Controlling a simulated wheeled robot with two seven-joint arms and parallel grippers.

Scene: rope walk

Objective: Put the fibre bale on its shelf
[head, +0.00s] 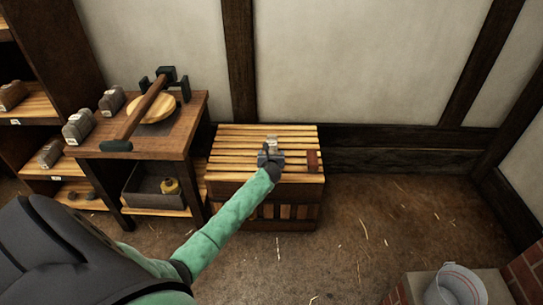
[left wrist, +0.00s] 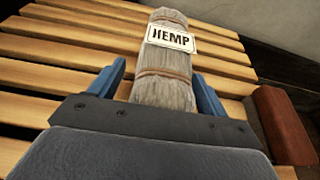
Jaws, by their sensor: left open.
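The fibre bale (left wrist: 163,92) is a grey-brown bundle tied with brown cord, with a white label reading HEMP. It lies on the slatted wooden top of a crate (head: 235,148), and in the head view the bale (head: 272,142) shows small beyond my left gripper (head: 270,157). In the left wrist view my left gripper (left wrist: 160,72) is open, with a blue finger on either side of the bale and gaps beside it. The bale's near end is hidden behind the gripper body. My right gripper is out of view.
A reddish-brown block (head: 313,160) lies on the crate's right side. Left of it stands a wooden bench (head: 188,130) with a long-handled tool (head: 145,110) and a round wooden disc. Dark shelving (head: 40,105) at far left holds several bundles. A metal bucket (head: 460,285) stands front right.

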